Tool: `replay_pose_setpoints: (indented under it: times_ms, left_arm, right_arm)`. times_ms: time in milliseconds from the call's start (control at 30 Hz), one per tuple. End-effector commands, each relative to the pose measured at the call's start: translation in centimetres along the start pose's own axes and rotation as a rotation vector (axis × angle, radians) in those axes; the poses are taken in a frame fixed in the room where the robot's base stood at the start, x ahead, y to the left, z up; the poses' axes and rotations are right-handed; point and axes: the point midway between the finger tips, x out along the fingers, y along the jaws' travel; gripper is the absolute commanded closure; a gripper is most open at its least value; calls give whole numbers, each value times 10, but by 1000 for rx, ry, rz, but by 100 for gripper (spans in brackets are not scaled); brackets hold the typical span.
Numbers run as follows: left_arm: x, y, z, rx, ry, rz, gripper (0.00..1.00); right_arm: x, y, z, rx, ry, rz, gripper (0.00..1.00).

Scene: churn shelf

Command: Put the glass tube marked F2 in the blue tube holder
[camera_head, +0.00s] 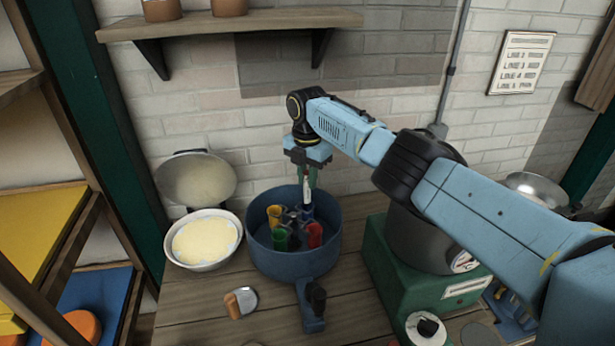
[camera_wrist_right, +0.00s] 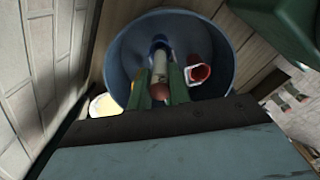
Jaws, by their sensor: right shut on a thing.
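My right gripper (camera_head: 308,182) is above the blue pot and shut on a glass tube (camera_head: 307,195), which hangs upright below it. In the right wrist view the tube (camera_wrist_right: 159,66) with a brown end lies between the green fingers (camera_wrist_right: 161,84). Its marking is not readable. The blue tube holder (camera_head: 307,211) stands at the back right inside the pot; in the right wrist view it (camera_wrist_right: 158,43) shows at the tube's far end. I cannot tell whether the tube's lower end is inside it or just above. My left gripper is not in view.
The blue pot (camera_head: 262,262) also holds yellow (camera_head: 274,213), green (camera_head: 280,239) and red (camera_head: 315,235) holders. A white bowl (camera_head: 203,262) of yellow stuff stands left. A green machine (camera_head: 385,275) with a metal drum stands right. A wooden shelf (camera_head: 232,21) hangs above.

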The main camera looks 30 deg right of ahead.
Motion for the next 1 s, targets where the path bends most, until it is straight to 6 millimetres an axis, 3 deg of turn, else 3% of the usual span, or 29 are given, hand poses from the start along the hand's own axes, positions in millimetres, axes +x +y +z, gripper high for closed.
replay_pose_setpoints:
  times_ms: [1000]
  left_arm:
    - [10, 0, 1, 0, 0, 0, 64]
  right_arm:
    - [14, 0, 0, 0, 0, 0, 100]
